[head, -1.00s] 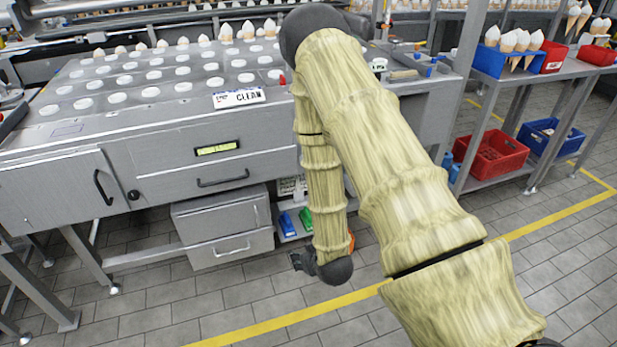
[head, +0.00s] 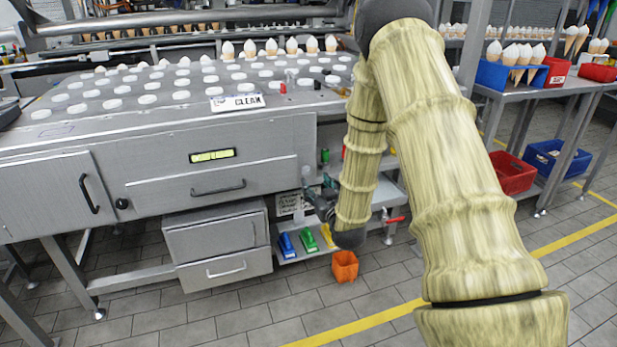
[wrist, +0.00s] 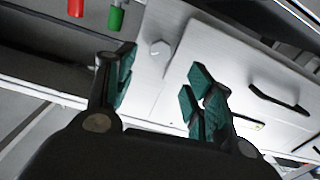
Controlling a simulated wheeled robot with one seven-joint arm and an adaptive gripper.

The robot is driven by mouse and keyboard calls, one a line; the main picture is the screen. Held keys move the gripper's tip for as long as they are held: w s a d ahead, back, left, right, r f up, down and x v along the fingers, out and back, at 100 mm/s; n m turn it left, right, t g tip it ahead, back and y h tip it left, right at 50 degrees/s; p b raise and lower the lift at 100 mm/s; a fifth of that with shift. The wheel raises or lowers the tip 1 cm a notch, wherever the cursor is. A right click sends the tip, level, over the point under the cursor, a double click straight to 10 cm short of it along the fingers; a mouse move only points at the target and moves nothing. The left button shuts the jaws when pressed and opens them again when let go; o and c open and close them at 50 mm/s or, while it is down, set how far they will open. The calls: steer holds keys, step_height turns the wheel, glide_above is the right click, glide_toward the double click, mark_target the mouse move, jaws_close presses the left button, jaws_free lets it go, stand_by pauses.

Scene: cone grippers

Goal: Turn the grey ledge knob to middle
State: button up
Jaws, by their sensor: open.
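A light grey knob (wrist: 160,48) sits on the pale grey panel in the wrist view, beyond and roughly between my fingertips. It seems to be the small grey knob (head: 306,173) just above my gripper in the head view. Its turn position is too small to tell. My gripper (wrist: 161,75) is open and empty, its dark green finger pads spread apart with a gap to the knob. In the head view my gripper (head: 320,192) is in front of the recess right of the wide drawer.
A red handle (wrist: 76,8) and a green handle (wrist: 116,17) hang left of the knob. A drawer handle (wrist: 281,100) is at right.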

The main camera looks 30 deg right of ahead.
mark_target(306, 172)
steer(key=x, duration=0.7)
steer(key=shift+w+b, duration=0.35)
steer(key=shift+b, duration=0.05)
steer(key=c, duration=1)
steer(key=shift+n, duration=0.3)
steer(key=shift+n+p, duration=0.4)
steer(key=shift+n, duration=0.3)
steer(key=n+p, duration=0.1)
steer(key=n, duration=0.8)
steer(key=shift+f+n+p, duration=0.15)
steer(key=shift+n+p, duration=0.15)
